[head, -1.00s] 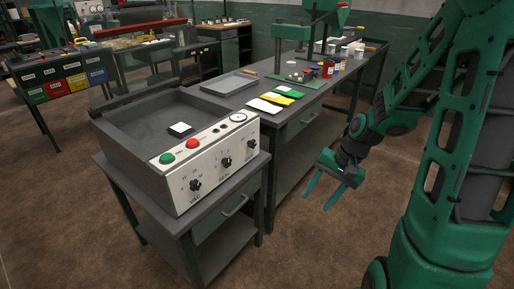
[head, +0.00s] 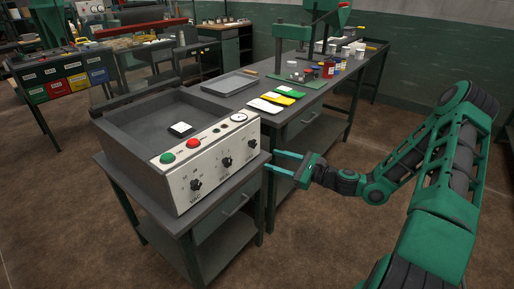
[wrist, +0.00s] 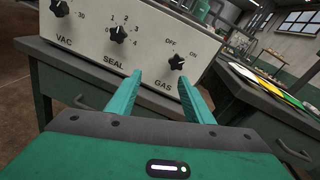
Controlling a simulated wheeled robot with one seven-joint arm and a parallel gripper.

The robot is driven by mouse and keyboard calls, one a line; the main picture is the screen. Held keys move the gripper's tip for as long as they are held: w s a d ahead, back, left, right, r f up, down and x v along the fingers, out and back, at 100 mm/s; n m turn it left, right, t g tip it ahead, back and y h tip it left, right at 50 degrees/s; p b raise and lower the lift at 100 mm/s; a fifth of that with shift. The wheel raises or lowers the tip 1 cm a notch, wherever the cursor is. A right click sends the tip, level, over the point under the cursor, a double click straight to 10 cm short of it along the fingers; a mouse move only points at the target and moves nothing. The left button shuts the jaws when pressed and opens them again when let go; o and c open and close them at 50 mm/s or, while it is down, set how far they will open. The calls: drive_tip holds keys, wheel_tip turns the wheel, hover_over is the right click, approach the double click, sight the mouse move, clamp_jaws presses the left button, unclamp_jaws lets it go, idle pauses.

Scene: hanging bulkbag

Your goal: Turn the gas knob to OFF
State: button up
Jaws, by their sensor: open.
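The gas knob (wrist: 177,61) is a black star-shaped knob on the right end of a white control panel, with OFF marked to its upper left and ON to its upper right in the wrist view. In the head view the gas knob (head: 252,141) is the farthest right of the panel's row. I cannot make out its pointer clearly. My gripper (head: 271,160) is open and empty, its two teal fingers pointing at the panel from the right. In the wrist view my gripper (wrist: 158,76) has its fingertips below and around the knob's level, apparently apart from it.
The SEAL knob (wrist: 117,34) and VAC knob (wrist: 59,7) are to the left on the same panel. Red (head: 193,143) and green (head: 167,158) buttons sit on top. A workbench (head: 311,97) with bags and jars stands behind. The floor at right is clear.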

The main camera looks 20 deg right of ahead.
sight(255, 145)
drive_tip(key=w+a, duration=0.1)
drive_tip(key=w, duration=0.2)
drive_tip(key=w+a+m+t, duration=0.1)
drive_tip(key=w+a, duration=0.1)
drive_tip(key=w, duration=0.1)
drive_tip(key=w+a+m, duration=0.1)
drive_tip(key=w, duration=0.3)
drive_tip(key=shift+a+r+t+h, duration=0.25)
drive_tip(key=shift+r+t+h, duration=0.05)
drive_tip(key=shift+r+t, duration=0.1)
drive_tip(key=shift+w+d, duration=0.1)
drive_tip(key=c, duration=1)
